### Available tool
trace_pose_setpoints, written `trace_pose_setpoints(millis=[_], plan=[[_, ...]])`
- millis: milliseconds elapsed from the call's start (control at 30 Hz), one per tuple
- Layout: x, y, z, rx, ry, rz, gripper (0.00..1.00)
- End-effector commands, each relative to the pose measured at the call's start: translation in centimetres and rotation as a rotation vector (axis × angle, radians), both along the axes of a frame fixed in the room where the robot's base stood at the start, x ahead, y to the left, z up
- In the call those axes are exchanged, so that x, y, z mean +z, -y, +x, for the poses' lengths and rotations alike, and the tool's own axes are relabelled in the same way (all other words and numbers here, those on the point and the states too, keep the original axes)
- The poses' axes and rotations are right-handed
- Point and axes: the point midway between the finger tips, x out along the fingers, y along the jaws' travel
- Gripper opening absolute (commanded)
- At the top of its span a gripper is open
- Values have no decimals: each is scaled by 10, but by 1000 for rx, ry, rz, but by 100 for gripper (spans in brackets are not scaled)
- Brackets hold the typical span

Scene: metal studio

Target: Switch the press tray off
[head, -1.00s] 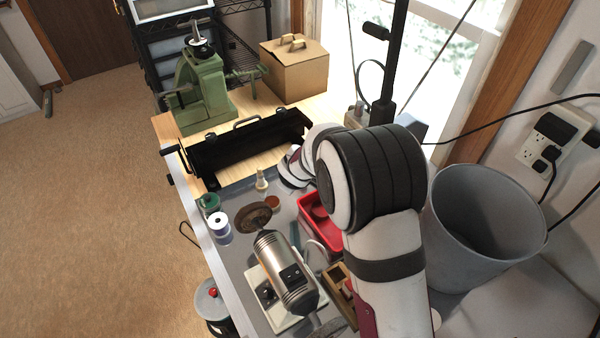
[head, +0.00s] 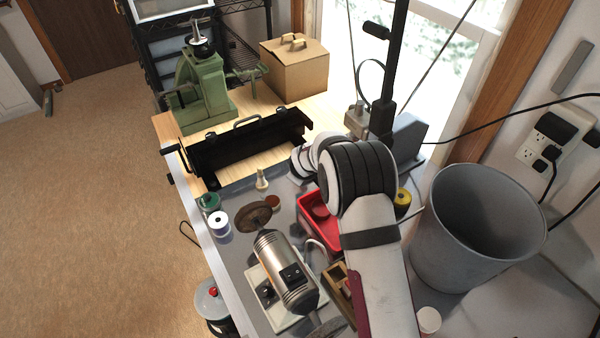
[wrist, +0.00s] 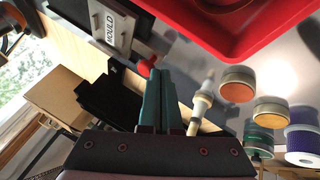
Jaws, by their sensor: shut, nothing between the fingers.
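My gripper (wrist: 160,75) shows in the wrist view with its two teal fingers close together and nothing between them. A red knob (wrist: 147,62) is right by the fingertips, beside a grey box with a white label reading MOULD (wrist: 111,34); I cannot tell whether they touch. A long black tray (head: 250,142) with a handle and side crank lies on the wooden bench top in the head view; a black body (wrist: 113,98) shows left of the fingers in the wrist view. I cannot tell for sure which part is the press tray's switch. My arm hides the gripper in the head view.
A green press (head: 205,90) and cardboard box (head: 294,68) stand behind. A red bin (head: 318,232), a pale bottle (head: 261,180), spools (head: 219,223) and a polishing motor (head: 285,272) crowd the grey bench. A grey bucket (head: 470,235) stands at right.

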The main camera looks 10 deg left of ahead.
Motion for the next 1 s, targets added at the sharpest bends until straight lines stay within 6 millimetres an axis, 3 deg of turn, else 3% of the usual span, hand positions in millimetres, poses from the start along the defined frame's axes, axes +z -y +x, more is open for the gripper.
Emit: trace_pose_setpoints(millis=[500, 1000], plan=[[0, 71, 71, -4, 0, 1, 0], [2, 76, 72, -2, 5, -2, 0]])
